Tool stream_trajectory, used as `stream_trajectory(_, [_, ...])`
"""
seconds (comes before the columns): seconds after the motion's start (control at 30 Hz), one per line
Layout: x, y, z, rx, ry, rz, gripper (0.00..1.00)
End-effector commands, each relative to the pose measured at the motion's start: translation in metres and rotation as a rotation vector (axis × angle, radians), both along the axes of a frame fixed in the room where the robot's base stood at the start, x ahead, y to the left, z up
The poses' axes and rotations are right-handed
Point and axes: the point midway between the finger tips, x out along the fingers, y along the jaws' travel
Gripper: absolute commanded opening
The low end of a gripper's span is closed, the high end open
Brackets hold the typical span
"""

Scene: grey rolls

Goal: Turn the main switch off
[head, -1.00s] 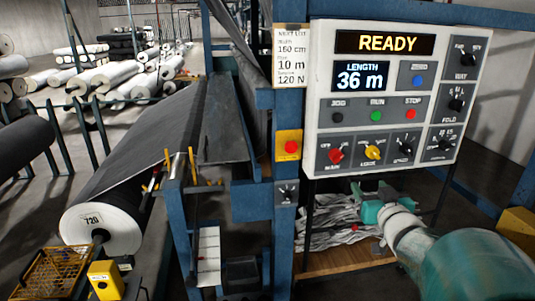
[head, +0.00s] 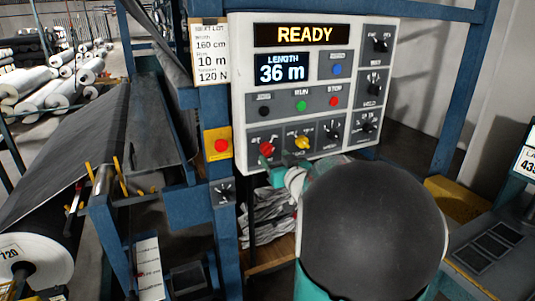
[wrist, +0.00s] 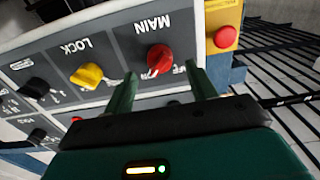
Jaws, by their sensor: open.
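The main switch is a red rotary knob (head: 266,149) at the lower left of the white control panel (head: 243,75). In the wrist view, which shows the panel upside down, the red knob (wrist: 159,58) sits beside the word MAIN. My gripper (wrist: 160,76) is open, with one green finger on each side of the knob in the picture. The jaws look empty; I cannot tell whether either finger touches the knob. In the head view my gripper (head: 282,171) is at the panel's lower edge, partly hidden by my arm.
A yellow LOCK knob (head: 302,142) is just right of the main switch. A red button on a yellow box (head: 221,146) is to its left, on a blue post. The panel display (head: 303,35) reads READY. A fabric roll (head: 30,258) lies at lower left.

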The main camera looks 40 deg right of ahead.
Motion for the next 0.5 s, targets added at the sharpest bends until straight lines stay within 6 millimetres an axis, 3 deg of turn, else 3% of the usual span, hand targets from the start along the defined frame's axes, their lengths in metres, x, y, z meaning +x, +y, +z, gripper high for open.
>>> stream_trajectory(0.2, [0.033, -0.009, 0.000, 0.000, 0.000, 0.001, 0.56])
stream_trajectory(0.5, [0.042, -0.012, 0.000, 0.000, 0.000, 0.000, 0.56])
